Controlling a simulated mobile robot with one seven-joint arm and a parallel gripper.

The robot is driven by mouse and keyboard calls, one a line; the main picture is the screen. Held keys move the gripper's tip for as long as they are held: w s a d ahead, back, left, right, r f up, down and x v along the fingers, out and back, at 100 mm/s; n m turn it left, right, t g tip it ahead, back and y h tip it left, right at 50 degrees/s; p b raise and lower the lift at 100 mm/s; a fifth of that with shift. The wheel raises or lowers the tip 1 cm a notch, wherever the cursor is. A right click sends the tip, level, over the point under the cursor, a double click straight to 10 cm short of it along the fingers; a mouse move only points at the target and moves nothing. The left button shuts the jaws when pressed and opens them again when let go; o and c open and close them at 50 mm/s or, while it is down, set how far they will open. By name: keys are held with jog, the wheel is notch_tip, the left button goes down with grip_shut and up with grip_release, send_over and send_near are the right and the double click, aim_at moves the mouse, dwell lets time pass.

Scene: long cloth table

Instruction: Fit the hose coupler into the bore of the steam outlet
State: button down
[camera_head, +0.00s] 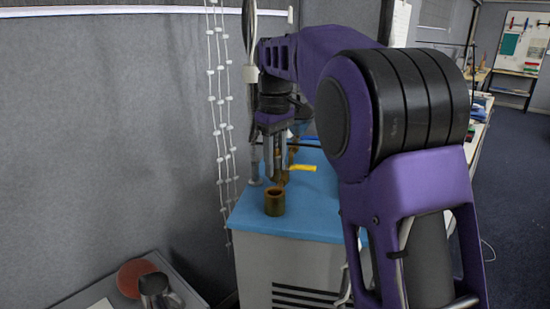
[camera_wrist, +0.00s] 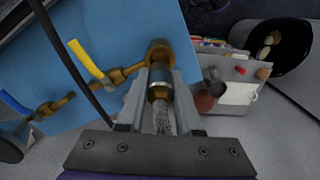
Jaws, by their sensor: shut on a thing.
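The steam outlet (camera_head: 275,203) is a short brass cup standing upright at the near edge of a blue-topped cabinet. Its dark round bore faces up and looks empty in the head view. In the wrist view the outlet (camera_wrist: 160,48) shows just beyond the fingertips, joined to a brass pipe. My gripper (camera_head: 272,172) points down over the blue top, its tips above and slightly behind the cup. In the wrist view my gripper (camera_wrist: 160,82) is shut on the hose coupler (camera_wrist: 158,92), a metal and brass-coloured cylinder. The coupler's far end overlaps the outlet's near rim; I cannot tell whether they touch.
A yellow valve handle (camera_wrist: 88,60) stands on the brass pipe beside the outlet, and a black cable crosses nearby. The blue top (camera_head: 310,222) is clear near its front. A low grey table with a reddish disc (camera_head: 134,278) and metal jug (camera_head: 154,288) stands at lower left.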

aim_at(275, 180)
jog(key=shift+f+b, duration=0.4)
jog(key=shift+f, duration=0.55)
jog(key=shift+p, duration=0.95)
dwell(0.9)
jog(key=shift+f+b, duration=0.85)
jog(key=shift+f, duration=0.7)
jog(key=c, duration=0.5)
grip_release()
notch_tip(275, 180, up, 15)
jog(key=p, duration=0.3)
jog(key=shift+d+r+p, duration=0.1)
jog(key=shift+p, duration=0.2)
jog(key=shift+r, duration=1.15)
jog(key=shift+w, duration=0.1)
